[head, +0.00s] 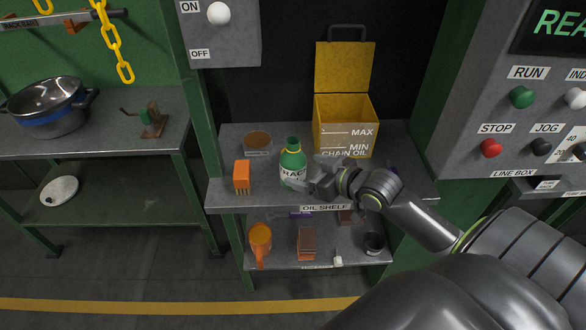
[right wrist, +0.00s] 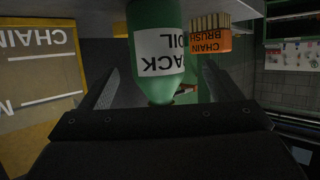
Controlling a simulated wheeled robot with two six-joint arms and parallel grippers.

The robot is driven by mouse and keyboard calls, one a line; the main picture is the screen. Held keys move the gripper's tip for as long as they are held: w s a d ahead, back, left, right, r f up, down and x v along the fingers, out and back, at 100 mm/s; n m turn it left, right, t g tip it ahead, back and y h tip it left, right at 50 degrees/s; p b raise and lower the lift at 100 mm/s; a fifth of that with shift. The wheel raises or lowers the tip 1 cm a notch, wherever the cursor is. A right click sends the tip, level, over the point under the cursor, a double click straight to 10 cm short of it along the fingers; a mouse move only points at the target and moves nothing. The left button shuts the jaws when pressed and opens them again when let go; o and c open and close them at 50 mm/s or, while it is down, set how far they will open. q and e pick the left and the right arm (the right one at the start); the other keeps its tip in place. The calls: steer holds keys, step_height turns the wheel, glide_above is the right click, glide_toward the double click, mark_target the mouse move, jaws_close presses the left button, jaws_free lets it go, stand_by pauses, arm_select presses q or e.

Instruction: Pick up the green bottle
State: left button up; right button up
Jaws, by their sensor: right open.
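The green bottle (head: 292,166) stands upright on the oil shelf, with a white label and a yellow ring at its neck. My right gripper (head: 312,173) is open just to the right of the bottle in the head view and covers part of its label. In the right wrist view, the bottle (right wrist: 157,22) appears upside down, between the two spread fingers of the right gripper (right wrist: 160,72). I cannot tell whether either finger touches it. My left gripper is not in view.
An orange chain brush (head: 241,177) stands left of the bottle; it also shows in the right wrist view (right wrist: 211,43). A round brown-topped tin (head: 257,142) sits behind. The open yellow chain oil box (head: 346,128) stands behind the gripper. A lower shelf holds an orange jug (head: 260,240).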

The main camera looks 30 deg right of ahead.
mark_target(293, 165)
steer(key=shift+p+x, duration=0.3)
steer(key=shift+x, duration=2.75)
steer(key=shift+d+r, duration=0.15)
steer(key=c, duration=1.3)
